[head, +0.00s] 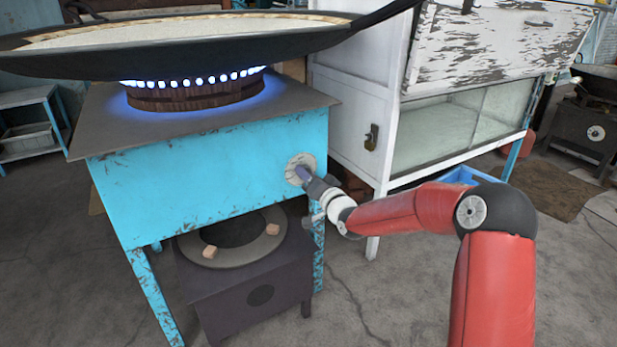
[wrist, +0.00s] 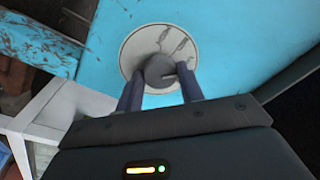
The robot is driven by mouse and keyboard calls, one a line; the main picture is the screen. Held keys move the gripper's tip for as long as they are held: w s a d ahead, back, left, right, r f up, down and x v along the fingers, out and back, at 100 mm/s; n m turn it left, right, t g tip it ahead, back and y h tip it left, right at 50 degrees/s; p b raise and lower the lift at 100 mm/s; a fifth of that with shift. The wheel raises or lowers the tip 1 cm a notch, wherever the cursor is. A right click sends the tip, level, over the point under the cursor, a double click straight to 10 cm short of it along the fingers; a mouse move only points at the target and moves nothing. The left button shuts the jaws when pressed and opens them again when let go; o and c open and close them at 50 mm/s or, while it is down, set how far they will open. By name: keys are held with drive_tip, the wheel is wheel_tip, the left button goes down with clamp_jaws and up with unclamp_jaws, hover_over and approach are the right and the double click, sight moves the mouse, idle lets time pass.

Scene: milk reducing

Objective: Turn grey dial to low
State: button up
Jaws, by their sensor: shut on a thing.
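The grey dial (wrist: 160,70) sits on a round pale plate (wrist: 141,47) on the blue front panel of the stove (head: 190,180). My gripper (wrist: 161,86) is at the dial, with one dark finger on either side of it, shut on it. In the head view my gripper (head: 302,173) reaches the plate (head: 293,163) at the panel's right end and hides most of the dial. A ring of blue flame (head: 195,82) burns on the burner under a wide black pan (head: 120,60) of pale liquid. I cannot read any marking for low.
A low dark stove (head: 255,296) stands under the blue one. A white cabinet (head: 352,105) with a glass front stands close on the right. A blue crate (head: 458,175) lies behind my arm. The concrete floor in front is open.

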drive_tip(key=shift+f, duration=0.15)
drive_tip(key=o, duration=1)
drive_tip(key=v, duration=0.7)
drive_tip(key=shift+s+d, duration=0.2)
drive_tip(key=shift+s, duration=0.15)
